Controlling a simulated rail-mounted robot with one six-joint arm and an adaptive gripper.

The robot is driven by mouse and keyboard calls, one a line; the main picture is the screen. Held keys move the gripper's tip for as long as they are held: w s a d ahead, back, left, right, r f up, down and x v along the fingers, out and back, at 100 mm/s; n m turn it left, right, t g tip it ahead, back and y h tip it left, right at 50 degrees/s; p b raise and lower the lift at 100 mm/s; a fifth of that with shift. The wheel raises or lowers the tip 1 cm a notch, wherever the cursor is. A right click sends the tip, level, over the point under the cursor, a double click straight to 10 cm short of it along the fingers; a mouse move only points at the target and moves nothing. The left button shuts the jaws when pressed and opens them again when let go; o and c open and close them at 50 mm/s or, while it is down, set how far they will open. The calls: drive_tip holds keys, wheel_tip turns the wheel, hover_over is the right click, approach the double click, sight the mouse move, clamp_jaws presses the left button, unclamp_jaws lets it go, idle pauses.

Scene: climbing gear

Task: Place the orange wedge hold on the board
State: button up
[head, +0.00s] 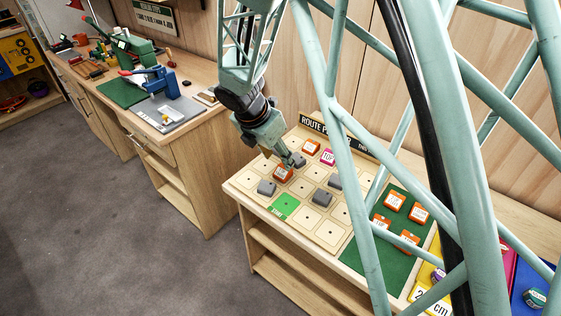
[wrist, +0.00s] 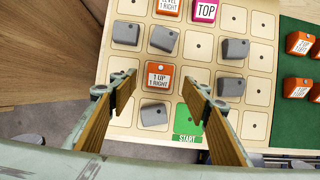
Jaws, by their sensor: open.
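The board (head: 253,186) has a grid of pale square cells. An orange wedge hold marked "1 UP 1 RIGHT" (wrist: 159,76) sits in one cell; it also shows in the head view (head: 283,174). My gripper (head: 282,158) is above it, open and empty, with one wooden-looking finger on either side of the hold in the wrist view. I cannot tell the exact height gap. A second orange hold marked "LEVEL 1 RIGHT" (wrist: 176,6) sits in the top row beside the pink TOP hold (wrist: 205,11). Several more orange holds (head: 395,201) lie on a green mat (head: 363,260).
Several grey holds (wrist: 164,40) occupy other cells close around the orange one, including one just below it (wrist: 153,113). The green START tile (wrist: 188,121) is at the near edge. Some cells are bare. A workbench with tools (head: 205,115) stands to the left.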

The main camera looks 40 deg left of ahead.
drive_tip(key=shift+v, duration=1.9)
